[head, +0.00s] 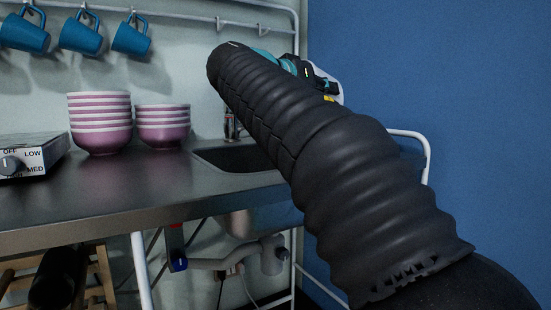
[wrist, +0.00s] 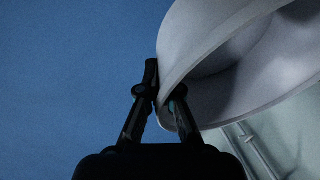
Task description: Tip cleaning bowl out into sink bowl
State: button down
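The cleaning bowl (wrist: 225,50) is white or pale grey and fills the upper right of the wrist view. My gripper (wrist: 159,97) is shut on its rim, one finger on each side of the wall. The bowl looks tilted in that view, but how far and whether it holds anything cannot be told. In the head view the sink bowl (head: 218,157) is a dark basin set into the steel counter. My black-sleeved arm reaches across its right part. My gripper and the cleaning bowl are not clearly visible there, behind my arm.
Two stacks of pink bowls, the left stack (head: 100,124) and right stack (head: 163,126), stand left of the sink. A hot plate (head: 30,155) is at the far left. Blue mugs (head: 80,36) hang from a rail above. The counter front (head: 130,194) is clear.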

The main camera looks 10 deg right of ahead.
jog(key=shift+a+r+h+b, duration=0.15)
jog(key=shift+a+h+b, duration=0.15)
jog(key=shift+a+b, duration=0.25)
jog(key=shift+d+r+p, duration=0.2)
jog(key=shift+d+p, duration=0.05)
jog(key=shift+p, duration=0.25)
jog(key=d+f+g+y+p, duration=0.1)
jog(key=d+f+y+p, duration=0.1)
jog(key=d+y+p, duration=0.1)
jog(key=w+d+f+m+g+y+p, duration=0.1)
jog(key=d+f+y+p, duration=0.1)
jog(key=d+y+p, duration=0.2)
jog(key=w+d+f+m+g+y+p, duration=0.1)
jog(key=d+f+y+p, duration=0.1)
jog(key=d+y+p, duration=0.2)
jog(key=shift+d+f+p, duration=0.15)
jog(key=shift+d+p, duration=0.35)
jog(key=shift+p, duration=1.15)
jog(key=shift+w+d+r+m+g+y, duration=0.2)
jog(key=shift+d+r+m+g+y, duration=0.2)
jog(key=shift+d+r+y, duration=1.1)
